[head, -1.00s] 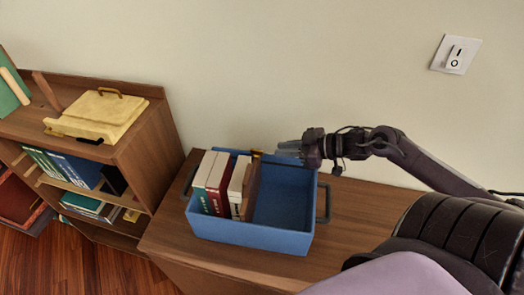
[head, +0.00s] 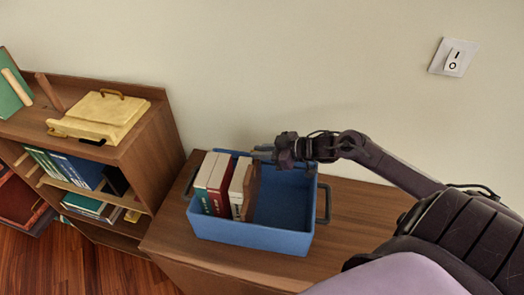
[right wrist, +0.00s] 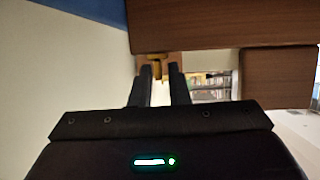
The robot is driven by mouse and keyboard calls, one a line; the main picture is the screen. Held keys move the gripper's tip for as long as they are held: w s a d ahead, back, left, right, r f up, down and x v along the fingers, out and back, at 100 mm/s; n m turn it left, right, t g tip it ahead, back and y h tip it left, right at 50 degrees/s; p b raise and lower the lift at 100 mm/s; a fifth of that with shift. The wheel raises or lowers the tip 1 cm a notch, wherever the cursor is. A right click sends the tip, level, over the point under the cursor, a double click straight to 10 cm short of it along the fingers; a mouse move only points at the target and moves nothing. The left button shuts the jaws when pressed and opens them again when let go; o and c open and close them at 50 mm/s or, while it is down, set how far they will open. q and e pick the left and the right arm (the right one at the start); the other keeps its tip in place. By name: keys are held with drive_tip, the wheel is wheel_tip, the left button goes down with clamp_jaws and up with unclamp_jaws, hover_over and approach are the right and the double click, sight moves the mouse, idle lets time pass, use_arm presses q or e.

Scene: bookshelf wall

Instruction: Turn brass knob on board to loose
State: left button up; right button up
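The brown wooden board (head: 252,190) stands upright in the blue bin (head: 250,238), beside the books. It also seems to show as the brown panel in the right wrist view (right wrist: 220,25). The brass knob (right wrist: 158,68) shows at the fingertips in the right wrist view; in the head view my right gripper hides it. My right gripper (head: 261,152) is at the board's top far corner, pointing left. Its two fingers are parted, one on each side of the knob; I cannot tell whether they touch it. My left gripper is in neither view.
Several books (head: 215,185) stand in the bin's left part; its right part is empty. The bin sits on a wooden cabinet (head: 350,215) against the wall. A bookshelf (head: 150,140) with a yellow box (head: 100,118) stands left. A switch (head: 453,58) is on the wall.

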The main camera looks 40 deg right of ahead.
clamp_jaws()
drive_tip(key=shift+w+d+f+n+g+y+b, duration=0.1)
drive_tip(key=shift+w+d+n+g+y+b, duration=0.05)
drive_tip(key=shift+n+g+y+b, duration=0.35)
drive_tip(key=shift+n+y+b, duration=0.3)
